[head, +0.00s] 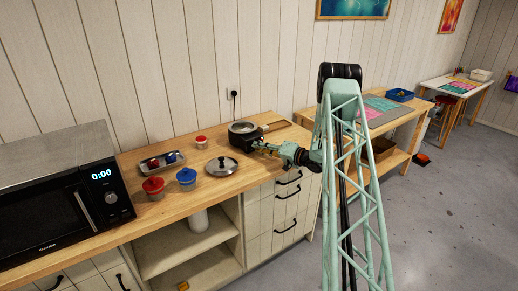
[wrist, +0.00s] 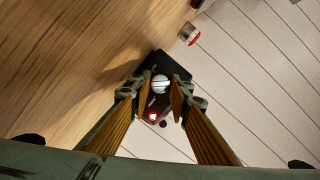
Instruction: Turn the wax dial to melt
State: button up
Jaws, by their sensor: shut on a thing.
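The wax pot (head: 242,141) is a black unit with a round metal pan on top, at the back of the wooden counter. In the wrist view its dark front panel (wrist: 152,66) carries a round white dial (wrist: 161,84) with a line across it and a glowing red light (wrist: 153,117). My gripper (head: 262,146) is at the front of the pot. In the wrist view my gripper (wrist: 157,95) has one finger on each side of the dial, shut on it. The dial's markings are too small to read.
A metal lid (head: 221,166) lies on the counter (head: 208,197), with a red-lidded jar (head: 201,141) behind it. A wall socket (head: 234,93) is behind.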

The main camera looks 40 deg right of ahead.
jog(key=o, duration=0.9)
jog(key=shift+c, duration=0.2)
jog(key=shift+v, duration=6)
jog(key=shift+d, duration=0.1)
